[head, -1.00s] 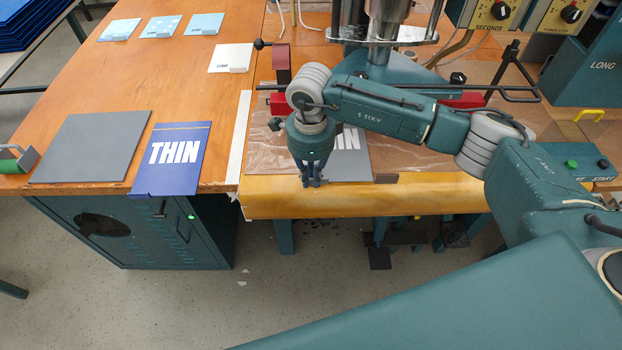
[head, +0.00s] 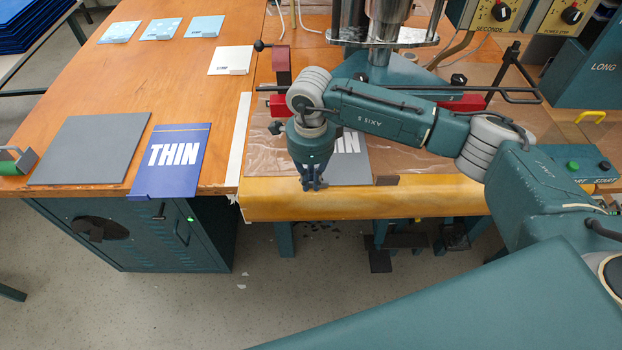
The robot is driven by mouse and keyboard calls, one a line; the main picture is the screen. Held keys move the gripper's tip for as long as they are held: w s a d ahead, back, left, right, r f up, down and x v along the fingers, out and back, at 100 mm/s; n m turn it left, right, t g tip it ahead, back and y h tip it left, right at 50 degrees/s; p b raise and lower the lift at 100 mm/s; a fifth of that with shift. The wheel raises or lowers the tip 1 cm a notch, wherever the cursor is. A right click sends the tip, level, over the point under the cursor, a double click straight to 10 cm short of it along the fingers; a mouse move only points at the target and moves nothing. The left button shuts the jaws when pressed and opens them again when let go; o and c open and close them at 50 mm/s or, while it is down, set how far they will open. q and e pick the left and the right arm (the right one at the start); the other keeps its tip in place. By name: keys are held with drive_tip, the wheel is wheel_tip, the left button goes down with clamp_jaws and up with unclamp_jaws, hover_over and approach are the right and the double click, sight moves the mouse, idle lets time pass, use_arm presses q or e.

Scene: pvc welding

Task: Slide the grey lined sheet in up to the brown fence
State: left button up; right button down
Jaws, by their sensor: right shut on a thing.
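A grey sheet with white letters (head: 352,172) lies on the clear-covered bed of the press, partly hidden behind my right gripper; only the end of its word shows. My right gripper (head: 312,186) points down at the sheet's front left part, its fingers shut on the sheet near the front edge. A small brown block (head: 386,180) sits at the bed's front edge, just right of the sheet's front right corner. I cannot tell if this is the fence; a taller dark red-brown block (head: 281,65) stands farther back. My left gripper is not in view.
A plain grey sheet (head: 85,150) and a blue sheet marked THIN (head: 170,160) lie on the wooden table at left. Red blocks (head: 463,103) and the press column (head: 388,25) stand behind my arm. A yellow rounded edge (head: 420,202) runs along the front.

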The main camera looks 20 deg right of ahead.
drive_tip(key=shift+w, duration=0.1)
idle(0.3)
drive_tip(key=c, duration=1.7)
unclamp_jaws()
drive_tip(key=shift+s+a+r+p, duration=0.15)
drive_tip(key=shift+r+p, duration=0.15)
drive_tip(key=shift+r, duration=0.3)
drive_tip(key=shift+s+d+r+p, duration=0.1)
drive_tip(key=shift+s+r+p, duration=0.15)
drive_tip(key=shift+r, duration=0.35)
drive_tip(key=shift+s+a+r+p, duration=0.1)
drive_tip(key=shift+r+p, duration=0.2)
drive_tip(key=shift+r, duration=0.3)
drive_tip(key=s+r+p, duration=0.1)
drive_tip(key=s, duration=0.1)
drive_tip(key=s+a+r+p, duration=0.1)
drive_tip(key=s, duration=0.2)
drive_tip(key=s+a+r+p, duration=0.1)
drive_tip(key=s, duration=0.1)
drive_tip(key=shift+s, duration=0.4)
drive_tip(key=shift+a, duration=0.1)
